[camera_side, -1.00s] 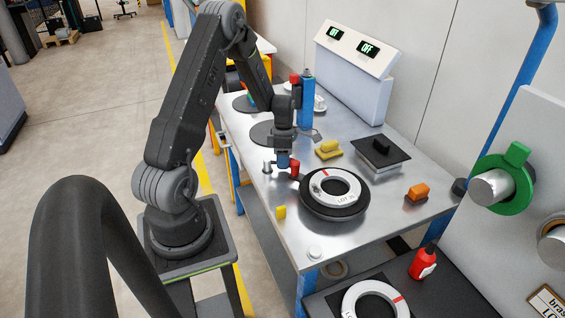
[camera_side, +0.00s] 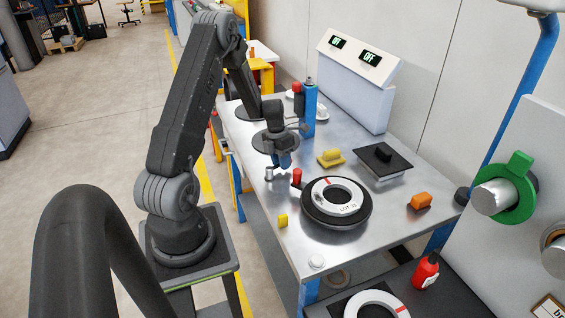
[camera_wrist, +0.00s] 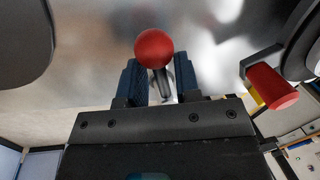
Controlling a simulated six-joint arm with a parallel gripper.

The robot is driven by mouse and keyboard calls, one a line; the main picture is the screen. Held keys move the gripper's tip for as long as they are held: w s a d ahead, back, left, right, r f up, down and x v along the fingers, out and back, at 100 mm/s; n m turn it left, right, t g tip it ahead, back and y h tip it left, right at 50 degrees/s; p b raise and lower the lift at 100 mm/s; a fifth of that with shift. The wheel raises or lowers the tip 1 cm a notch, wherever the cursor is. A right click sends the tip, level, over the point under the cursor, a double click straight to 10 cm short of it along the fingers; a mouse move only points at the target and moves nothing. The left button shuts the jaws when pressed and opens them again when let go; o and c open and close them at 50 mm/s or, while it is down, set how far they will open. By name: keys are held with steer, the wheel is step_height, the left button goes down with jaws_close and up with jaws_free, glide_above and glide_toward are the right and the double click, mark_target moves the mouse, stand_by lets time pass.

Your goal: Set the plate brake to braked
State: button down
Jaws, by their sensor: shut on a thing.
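In the wrist view, a red ball knob (camera_wrist: 153,48) on a dark stem stands between the blue fingers of my gripper (camera_wrist: 160,85). The fingers are shut on the stem below the ball. In the side view my gripper (camera_side: 285,161) is low over the bench, behind and left of the round black plate (camera_side: 318,219); the held knob cannot be made out there. The plate carries a pale ring with a red mark (camera_side: 338,196). A red cylindrical handle (camera_side: 297,176) stands at the plate's edge, apart from my gripper; it also shows in the wrist view (camera_wrist: 272,90). No brake marking is readable.
A short grey post (camera_side: 269,174) stands left of my gripper, and a yellow block (camera_side: 282,220) lies in front. A yellow handled piece (camera_side: 331,158), a black plate with a knob (camera_side: 383,160) and an orange block (camera_side: 420,201) lie to the right.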

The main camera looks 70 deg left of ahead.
steer(key=shift+a+n, duration=0.2)
steer(key=shift+n, duration=0.1)
steer(key=c, duration=0.9)
jaws_free()
steer(key=shift+d, duration=0.1)
steer(key=a+r, duration=0.1)
steer(key=r, duration=0.8)
steer(key=s+a+r, duration=0.1)
steer(key=r, duration=0.3)
steer(key=shift+a+r, duration=0.3)
steer(key=shift+r, duration=0.05)
steer(key=shift+d, duration=0.1)
steer(key=d+r+m+t+y, duration=0.1)
steer(key=d+r+m, duration=0.5)
steer(key=d+m, duration=0.4)
steer(key=d+r+m+t+y, duration=0.1)
steer(key=d+r+m, duration=0.5)
steer(key=d+m, duration=0.45)
steer(key=s+d+m+t, duration=0.1)
steer(key=s+d+m, duration=0.2)
steer(key=m, duration=0.3)
steer(key=s+d+r+m+t, duration=0.1)
steer(key=s+d+m, duration=0.3)
steer(key=d+m, duration=0.2)
steer(key=s+d+r+m+t, duration=0.1)
steer(key=s+d+m, duration=0.2)
steer(key=m, duration=0.4)
steer(key=shift+s+d+m, duration=0.35)
steer(key=shift+s+d, duration=0.05)
steer(key=shift+d, duration=0.25)
